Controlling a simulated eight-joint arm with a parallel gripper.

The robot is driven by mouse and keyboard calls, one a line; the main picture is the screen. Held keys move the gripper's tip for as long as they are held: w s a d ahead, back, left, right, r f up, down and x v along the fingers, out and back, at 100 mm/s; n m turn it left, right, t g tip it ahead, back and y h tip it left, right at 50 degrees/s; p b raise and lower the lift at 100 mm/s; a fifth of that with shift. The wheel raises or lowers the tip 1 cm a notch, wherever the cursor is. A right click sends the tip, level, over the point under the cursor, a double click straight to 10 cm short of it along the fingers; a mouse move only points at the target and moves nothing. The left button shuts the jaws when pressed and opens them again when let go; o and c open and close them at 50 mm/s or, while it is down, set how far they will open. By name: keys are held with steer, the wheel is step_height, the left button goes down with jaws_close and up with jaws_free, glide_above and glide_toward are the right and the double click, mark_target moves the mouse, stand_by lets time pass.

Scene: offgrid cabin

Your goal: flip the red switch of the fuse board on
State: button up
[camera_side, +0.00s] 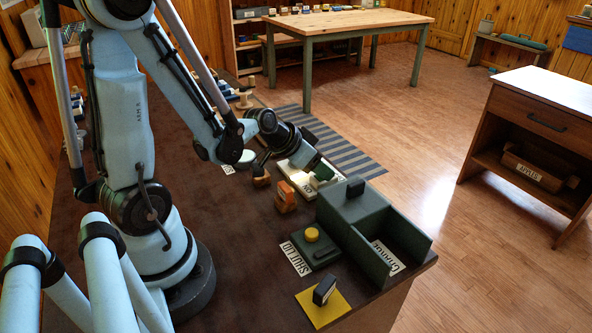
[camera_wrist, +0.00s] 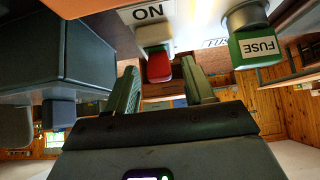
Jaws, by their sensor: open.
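The fuse board (camera_side: 300,186) is a pale plate on the dark bench, with an ON label (camera_side: 308,190). In the wrist view, the red switch (camera_wrist: 158,68) sticks out on a white base beside the ON label (camera_wrist: 149,12), which appears upside down. A green block marked FUSE (camera_wrist: 258,47) is on the right. My gripper (camera_wrist: 162,84) is open and empty, its two green fingers apart. The red switch shows beyond the fingertips, in the gap between them; I cannot tell if they touch. In the side view my gripper (camera_side: 316,166) is low over the board and hides the switch.
A yellow button (camera_side: 312,234) and a black switch (camera_side: 324,289) on a yellow plate are nearer.

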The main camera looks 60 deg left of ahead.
steer(key=v, duration=1.2)
stand_by(0.7)
steer(key=shift+d, duration=0.1)
steer(key=d+g, duration=0.1)
steer(key=d, duration=0.7)
steer(key=shift+w+d+r, duration=0.2)
steer(key=shift+w+d, duration=0.1)
steer(key=shift+d, duration=0.1)
stand_by(0.7)
